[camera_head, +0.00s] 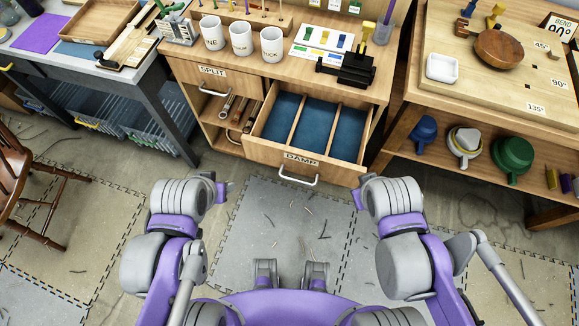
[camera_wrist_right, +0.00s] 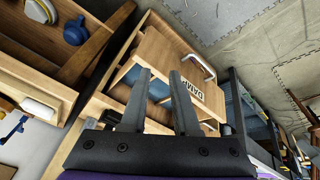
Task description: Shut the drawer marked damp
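The drawer marked DAMP (camera_head: 302,160) is pulled far out of the wooden cabinet. It has a blue lining, two dividers that make three compartments, and a metal bar handle (camera_head: 298,181) on its front. No contents show inside. The DAMP front (camera_wrist_right: 176,72) and its handle (camera_wrist_right: 197,66) also show tilted in the right wrist view. My right gripper (camera_wrist_right: 159,74) is open and empty, its two fingers apart and pointing toward the drawer; I see no contact. In the head view both my arms end in front of the drawer, left and right of it. My left gripper's fingers do not show.
A SPLIT drawer (camera_head: 212,80) sits left of the open drawer, above a shelf of rolled pieces. Mugs and a black clamp stand on the cabinet top (camera_head: 290,60). A bench (camera_head: 480,80) stands right, a chair (camera_head: 20,180) left. The floor before the drawer has mats and scraps.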

